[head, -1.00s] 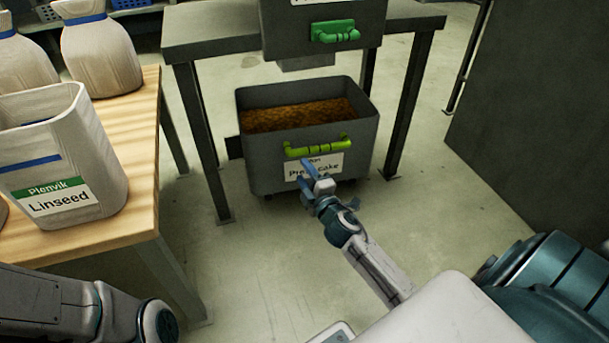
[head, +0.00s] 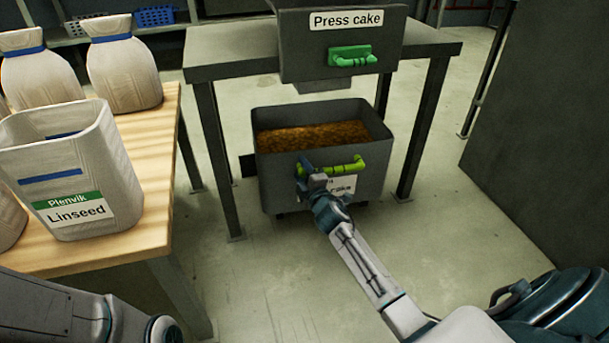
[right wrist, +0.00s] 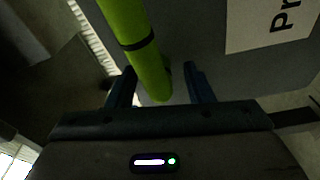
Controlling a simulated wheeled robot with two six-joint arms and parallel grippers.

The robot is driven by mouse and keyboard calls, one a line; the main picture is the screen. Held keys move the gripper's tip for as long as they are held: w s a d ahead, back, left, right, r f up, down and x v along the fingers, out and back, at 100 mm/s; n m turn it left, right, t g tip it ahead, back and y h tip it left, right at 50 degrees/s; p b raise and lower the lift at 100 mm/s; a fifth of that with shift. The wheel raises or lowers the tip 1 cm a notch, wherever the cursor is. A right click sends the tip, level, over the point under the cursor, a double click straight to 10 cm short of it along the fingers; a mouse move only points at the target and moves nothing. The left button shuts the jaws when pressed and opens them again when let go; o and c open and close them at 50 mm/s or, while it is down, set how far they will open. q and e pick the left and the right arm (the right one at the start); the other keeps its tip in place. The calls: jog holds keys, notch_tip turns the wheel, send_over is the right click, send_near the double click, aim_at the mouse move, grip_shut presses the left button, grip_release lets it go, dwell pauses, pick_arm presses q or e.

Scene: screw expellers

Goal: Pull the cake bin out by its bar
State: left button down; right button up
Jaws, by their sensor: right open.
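The grey cake bin (head: 275,182) stands on the floor under the press table, filled with brown press cake (head: 312,136). Its yellow-green bar (head: 340,167) runs across the front, above a white label. My right gripper (head: 306,167) is at the left end of the bar in the head view. In the right wrist view the open right gripper (right wrist: 160,88) has the end of the green bar (right wrist: 135,45) between its two dark fingers, with a gap showing on the right side. My left arm shows at the lower left of the head view, but its gripper is out of frame.
The press table (head: 228,150) has legs on both sides of the bin. A Press cake chute with a green handle (head: 352,57) hangs above. A wooden table (head: 150,130) with a Linseed sack (head: 75,180) stands left. The floor in front is clear.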

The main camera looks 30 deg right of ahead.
jog(key=shift+c, duration=0.2)
grip_shut()
dwell(1.2)
